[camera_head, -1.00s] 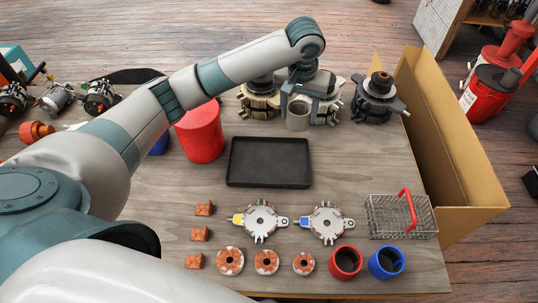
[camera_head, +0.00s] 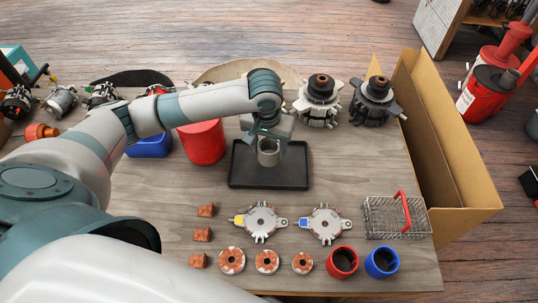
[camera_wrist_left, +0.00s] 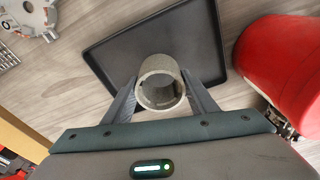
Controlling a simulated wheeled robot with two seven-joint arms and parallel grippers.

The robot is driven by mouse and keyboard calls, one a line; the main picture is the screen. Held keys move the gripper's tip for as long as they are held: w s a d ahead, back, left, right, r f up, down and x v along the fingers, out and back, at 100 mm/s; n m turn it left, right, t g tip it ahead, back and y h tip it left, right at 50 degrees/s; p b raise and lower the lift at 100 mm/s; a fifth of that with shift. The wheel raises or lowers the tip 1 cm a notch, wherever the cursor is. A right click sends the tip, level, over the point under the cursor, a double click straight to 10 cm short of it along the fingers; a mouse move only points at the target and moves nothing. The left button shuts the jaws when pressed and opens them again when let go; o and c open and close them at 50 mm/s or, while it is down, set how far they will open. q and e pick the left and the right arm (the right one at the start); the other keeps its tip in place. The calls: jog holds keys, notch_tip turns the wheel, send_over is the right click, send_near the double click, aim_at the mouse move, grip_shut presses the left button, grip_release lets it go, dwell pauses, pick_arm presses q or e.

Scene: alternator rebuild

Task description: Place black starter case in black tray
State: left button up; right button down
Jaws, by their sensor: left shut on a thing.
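The black tray (camera_head: 240,177) lies flat in the middle of the table; its dark floor also shows in the wrist view (camera_wrist_left: 128,48). My left gripper (camera_head: 268,140) is over the tray and shut on a hollow cylindrical case (camera_head: 268,154). The case looks grey rather than black, with its open round end showing between the two fingers in the wrist view (camera_wrist_left: 160,75). It is inside the tray's outline; I cannot tell whether it touches the tray floor. My right gripper is not in view.
A red canister (camera_head: 203,146) stands close left of the tray. Two alternator units (camera_head: 320,98) (camera_head: 374,100) stand behind right. Stator plates (camera_head: 261,221), copper-coloured rings, red and blue cups (camera_head: 343,262) (camera_head: 382,262) lie in front. A wire basket (camera_head: 385,217) and a cardboard box (camera_head: 450,165) are at right.

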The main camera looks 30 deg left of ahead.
aim_at(269, 157)
pick_arm(q)
jog(key=shift+f+p, duration=0.5)
jog(key=shift+f, duration=1.45)
jog(key=o, duration=1.7)
jog(key=shift+f, duration=0.1)
jog(key=shift+c, duration=0.2)
jog(key=shift+r, duration=0.65)
notch_tip(269, 157, up, 11)
jog(key=s+b, duration=0.1)
jog(key=b, duration=0.1)
jog(key=shift+s+d, duration=0.15)
jog(key=shift+s, duration=0.05)
